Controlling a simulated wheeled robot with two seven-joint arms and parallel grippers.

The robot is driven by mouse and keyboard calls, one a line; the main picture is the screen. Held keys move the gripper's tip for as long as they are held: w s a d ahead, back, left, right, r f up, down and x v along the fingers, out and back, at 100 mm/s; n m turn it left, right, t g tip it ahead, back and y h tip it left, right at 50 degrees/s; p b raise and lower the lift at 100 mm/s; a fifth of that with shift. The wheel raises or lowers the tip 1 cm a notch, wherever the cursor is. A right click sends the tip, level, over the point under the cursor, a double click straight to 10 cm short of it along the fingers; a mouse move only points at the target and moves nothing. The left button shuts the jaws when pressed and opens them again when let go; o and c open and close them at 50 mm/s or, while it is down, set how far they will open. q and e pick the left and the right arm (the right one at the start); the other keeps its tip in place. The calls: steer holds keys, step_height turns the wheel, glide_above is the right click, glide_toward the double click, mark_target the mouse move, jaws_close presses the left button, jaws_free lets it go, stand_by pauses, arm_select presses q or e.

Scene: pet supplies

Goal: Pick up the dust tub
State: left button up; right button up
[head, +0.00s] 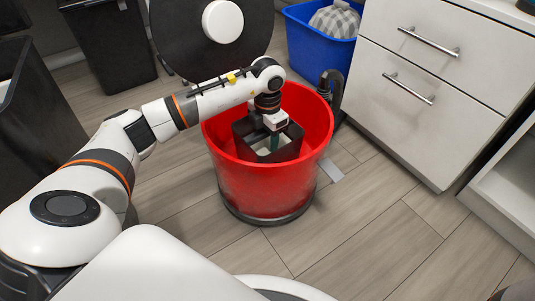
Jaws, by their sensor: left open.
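A dark, square-sided open tub (286,153), which looks like the dust tub, sits inside a round red bin (264,189). Something pale shows inside the tub. My left arm reaches in from the left, and my left gripper (274,141) points down into the bin, over the tub. The gripper is open; its fingertips are small and partly lost against the dark tub, so I cannot tell whether they touch it. The bin's front wall hides the tub's lower part. My right gripper is not in view.
A raised black lid (168,42) stands behind the red bin. A blue bin (303,44) holding checked cloth is behind right. A white drawer cabinet (420,110) stands to the right. Dark bins (108,55) are at the left.

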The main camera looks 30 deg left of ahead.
arm_select(q)
steer(key=shift+f, duration=0.25)
jaws_close()
step_height(320, 180, up, 10)
steer(key=p, duration=0.7)
steer(key=shift+r+p, duration=0.1)
steer(key=shift+p, duration=0.25)
